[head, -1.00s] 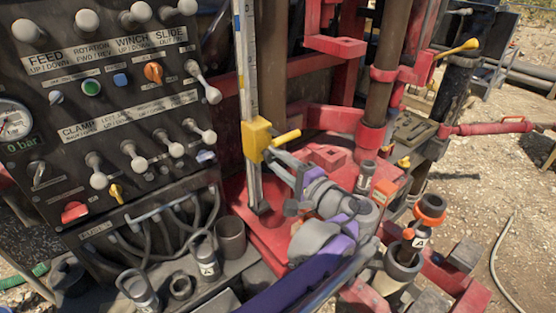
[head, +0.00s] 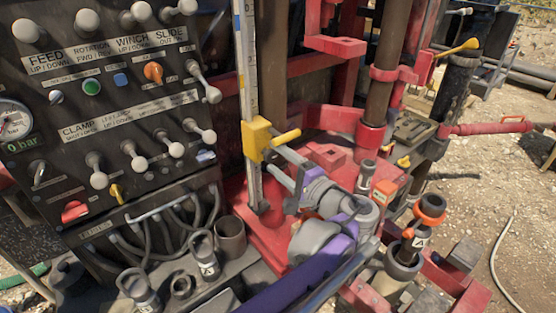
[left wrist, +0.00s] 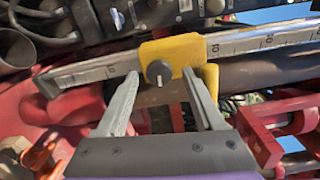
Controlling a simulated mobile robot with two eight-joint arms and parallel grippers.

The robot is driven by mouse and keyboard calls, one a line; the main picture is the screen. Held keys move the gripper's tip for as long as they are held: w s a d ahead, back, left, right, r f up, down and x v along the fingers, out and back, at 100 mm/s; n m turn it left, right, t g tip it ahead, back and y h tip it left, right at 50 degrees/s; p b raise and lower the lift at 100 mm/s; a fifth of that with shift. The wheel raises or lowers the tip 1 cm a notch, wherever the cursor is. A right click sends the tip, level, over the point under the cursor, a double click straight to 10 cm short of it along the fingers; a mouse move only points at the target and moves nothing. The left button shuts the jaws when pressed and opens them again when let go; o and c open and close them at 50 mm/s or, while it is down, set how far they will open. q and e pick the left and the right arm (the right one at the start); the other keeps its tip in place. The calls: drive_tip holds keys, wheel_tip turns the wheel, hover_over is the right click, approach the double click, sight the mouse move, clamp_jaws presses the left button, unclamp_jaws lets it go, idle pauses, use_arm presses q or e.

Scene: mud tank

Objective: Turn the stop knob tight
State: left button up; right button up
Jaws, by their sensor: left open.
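The stop knob (left wrist: 158,73) is a small dark round knob with a pale pointer line. It sits on a yellow slider block (left wrist: 172,52) on a graduated metal rail. In the head view the yellow block (head: 257,140) is on the upright scale rail, and the knob itself cannot be made out. My left gripper (head: 272,160) is open, just right of and below the block. In the left wrist view its two grey fingertips (left wrist: 159,78) flank the knob with a gap on each side; the knob appears ungripped. My right gripper is not in view.
A yellow handle (head: 287,136) sticks out right of the block, close above my left gripper. The lever control panel (head: 115,110) stands to the left. Red rig parts (head: 325,155) lie behind my gripper. An orange-collared tool (head: 430,210) stands in a cup at right.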

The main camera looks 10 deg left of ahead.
use_arm(q)
drive_tip(key=b+v, duration=0.1)
drive_tip(key=v, duration=1)
drive_tip(key=s+a+f+n+g+h, duration=0.1)
drive_tip(key=s+a+f+g+h, duration=0.25)
drive_tip(key=a+f, duration=0.45)
drive_tip(key=s+a+f+n+g+h, duration=0.1)
drive_tip(key=s+a+f+g+h, duration=0.15)
drive_tip(key=s+a+f, duration=0.4)
drive_tip(key=s+d+f+n+h, duration=0.1)
drive_tip(key=s+f+n+h, duration=0.6)
drive_tip(key=f, duration=0.6)
drive_tip(key=shift+s+h, duration=0.6)
drive_tip(key=shift+s, duration=0.35)
